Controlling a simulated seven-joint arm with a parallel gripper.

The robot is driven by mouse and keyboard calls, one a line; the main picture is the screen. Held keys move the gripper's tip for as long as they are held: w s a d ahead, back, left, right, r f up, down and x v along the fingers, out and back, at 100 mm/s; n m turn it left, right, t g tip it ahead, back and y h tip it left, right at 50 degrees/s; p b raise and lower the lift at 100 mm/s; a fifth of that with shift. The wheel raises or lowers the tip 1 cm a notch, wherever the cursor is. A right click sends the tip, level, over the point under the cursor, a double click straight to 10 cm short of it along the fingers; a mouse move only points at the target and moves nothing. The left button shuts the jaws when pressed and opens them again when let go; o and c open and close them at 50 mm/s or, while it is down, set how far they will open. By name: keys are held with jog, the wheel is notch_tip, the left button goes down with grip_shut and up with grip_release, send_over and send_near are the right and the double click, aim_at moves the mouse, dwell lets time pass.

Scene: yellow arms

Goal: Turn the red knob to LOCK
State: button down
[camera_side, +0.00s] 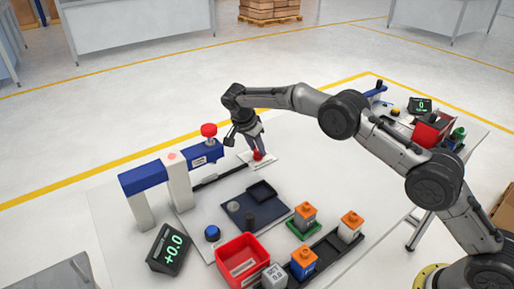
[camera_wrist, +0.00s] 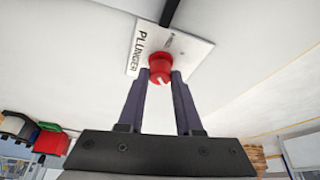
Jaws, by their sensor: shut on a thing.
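A red knob (camera_side: 258,156) sits on a white plate (camera_side: 246,161) at the back of the table. In the wrist view the knob (camera_wrist: 161,64) has a notch in its near side, and the plate (camera_wrist: 196,50) reads PLUNGER. A small grey mark lies on the plate just beyond the knob. No LOCK marking is readable. My gripper (camera_wrist: 162,76) points down at the plate and is shut on the red knob, one dark finger on each side. In the side view my gripper (camera_side: 257,150) partly covers the knob.
A blue beam (camera_side: 146,176) on white posts, with another red knob (camera_side: 209,130) on its blue block, stands left.

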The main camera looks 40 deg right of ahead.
dwell(0.4)
jog(key=c, duration=0.6)
grip_release()
jog(key=v, duration=0.5)
jog(key=shift+a+r, duration=0.15)
notch_tip(320, 180, up, 7)
jog(key=shift+f, duration=0.15)
